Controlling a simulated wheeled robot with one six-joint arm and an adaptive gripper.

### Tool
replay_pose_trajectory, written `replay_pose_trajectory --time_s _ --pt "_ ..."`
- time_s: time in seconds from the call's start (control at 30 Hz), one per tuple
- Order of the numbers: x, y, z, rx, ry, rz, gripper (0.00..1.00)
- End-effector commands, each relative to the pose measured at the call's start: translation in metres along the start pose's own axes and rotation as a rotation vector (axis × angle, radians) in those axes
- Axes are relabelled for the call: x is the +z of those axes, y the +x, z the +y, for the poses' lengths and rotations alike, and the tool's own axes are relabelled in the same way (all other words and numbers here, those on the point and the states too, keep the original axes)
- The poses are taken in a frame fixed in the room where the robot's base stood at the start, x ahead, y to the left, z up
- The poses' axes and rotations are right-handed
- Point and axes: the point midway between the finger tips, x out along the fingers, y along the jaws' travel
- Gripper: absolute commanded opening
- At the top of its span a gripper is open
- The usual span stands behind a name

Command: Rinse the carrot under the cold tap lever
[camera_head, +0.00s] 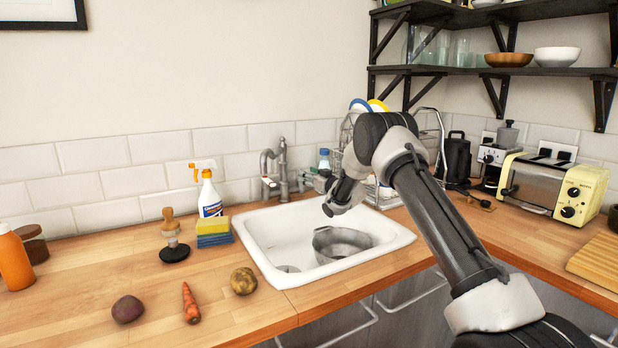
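The orange carrot (190,303) lies on the wooden counter, left of and in front of the sink, between a beet and a potato. The metal tap (281,166) stands at the back left of the white sink (257,247). A small red-marked part (269,183) shows on its left side. I cannot make out the cold tap lever. My gripper (308,181) is just right of the tap, above the sink's back edge, well away from the carrot. Its fingers are small and partly hidden, so their opening is unclear. I cannot tell whether it touches the tap.
A metal pot (340,243) sits in the sink. A beet (127,309) and a potato (244,281) flank the carrot. Sponges (213,238), a spray bottle (208,195) and a brush (172,240) stand left of the sink. A dish rack (430,135) is behind my arm.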

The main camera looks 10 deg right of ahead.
Motion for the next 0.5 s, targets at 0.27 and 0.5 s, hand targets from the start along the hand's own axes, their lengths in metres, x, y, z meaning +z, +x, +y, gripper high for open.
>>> replay_pose_trajectory --time_s 0.27,0.5 --pt "0.0 -0.022 0.001 0.001 0.001 -0.002 0.43" --pt "0.0 -0.077 0.001 0.001 0.002 -0.002 0.43"
